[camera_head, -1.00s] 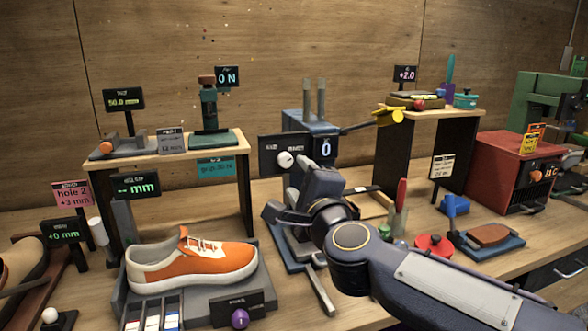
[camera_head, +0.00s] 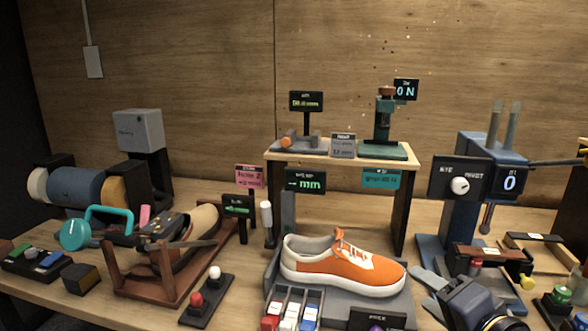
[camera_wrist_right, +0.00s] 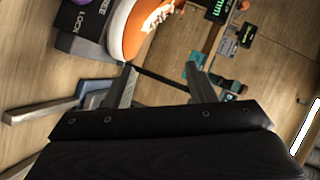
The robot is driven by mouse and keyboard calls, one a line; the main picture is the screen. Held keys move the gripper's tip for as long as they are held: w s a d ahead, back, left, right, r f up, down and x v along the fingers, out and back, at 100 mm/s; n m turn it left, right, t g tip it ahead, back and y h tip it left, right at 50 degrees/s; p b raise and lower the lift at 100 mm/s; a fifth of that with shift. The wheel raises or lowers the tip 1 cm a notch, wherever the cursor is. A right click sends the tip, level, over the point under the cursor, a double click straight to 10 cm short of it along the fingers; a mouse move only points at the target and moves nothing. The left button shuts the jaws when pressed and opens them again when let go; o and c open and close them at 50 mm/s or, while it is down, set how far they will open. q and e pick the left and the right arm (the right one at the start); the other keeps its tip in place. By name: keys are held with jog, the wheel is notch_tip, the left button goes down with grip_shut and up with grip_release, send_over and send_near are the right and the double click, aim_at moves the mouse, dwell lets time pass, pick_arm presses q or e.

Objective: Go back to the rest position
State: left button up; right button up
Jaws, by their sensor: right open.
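My right gripper (camera_wrist_right: 160,74) is open, with its two grey fingers spread and nothing between them. Beyond the fingers in the right wrist view is the orange sneaker (camera_wrist_right: 146,28), apart from them. In the head view, my dark blue right wrist (camera_head: 474,306) is at the bottom right, to the right of the sneaker (camera_head: 342,268). The sneaker sits upright on a grey stand, toe to the right. My left gripper is not in view.
A small wooden shelf (camera_head: 345,159) stands behind the sneaker. A blue machine (camera_head: 478,150) with a dial stands at right. A brown rack (camera_head: 150,281), a blue roller machine (camera_head: 76,188) and a red-and-white button box (camera_head: 207,300) are at left. Bare table shows at front left.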

jog(key=s+f+n+g, duration=0.9)
jog(key=s+f, duration=0.6)
jog(key=f, duration=0.2)
notch_tip(320, 180, up, 16)
jog(key=p, duration=1.5)
jog(key=shift+w+a+f, duration=0.2)
jog(key=shift+a+f, duration=0.05)
jog(key=shift+a, duration=0.2)
